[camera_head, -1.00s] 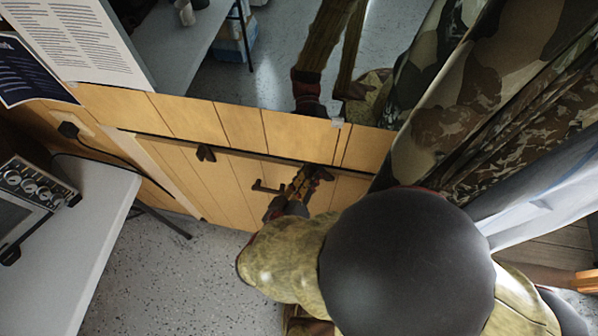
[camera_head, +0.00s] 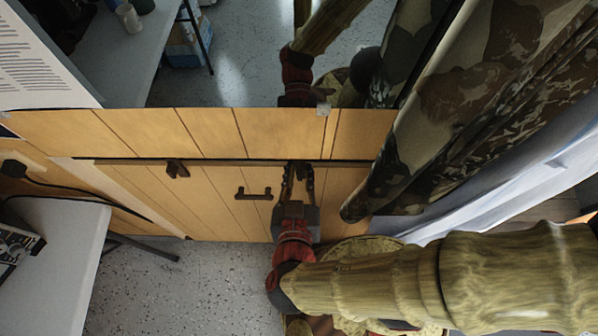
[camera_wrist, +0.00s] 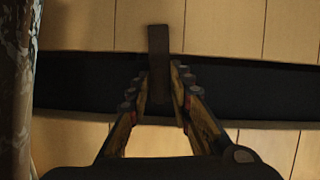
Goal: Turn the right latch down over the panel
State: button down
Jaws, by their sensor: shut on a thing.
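The right latch (camera_wrist: 158,50) is a dark brown bar. In the wrist view it stands upright across the dark strip, one end over the planks at the top, the lower part between my fingers. My gripper (camera_wrist: 159,100) is shut on it; the gripper also shows in the head view (camera_head: 298,176), where it hides most of the latch. The wooden panel (camera_head: 222,190) is below the dark strip and has a small dark handle (camera_head: 254,194). The left latch (camera_head: 176,169) sits on the strip to the left, its body slanting down a little.
A camouflage curtain (camera_head: 440,110) hangs close to the right of my gripper. A mirror (camera_head: 235,60) stands above the planks and reflects my arm. A light table (camera_head: 60,245) is at the lower left, with a black cable (camera_head: 80,187) above it. Speckled floor (camera_head: 200,280) is clear below.

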jog(key=shift+f+m+y, duration=0.15)
jog(key=shift+m+y, duration=0.15)
jog(key=shift+m, duration=0.1)
dwell(0.3)
jog(key=c, duration=2)
grip_release()
jog(key=shift+o, duration=0.4)
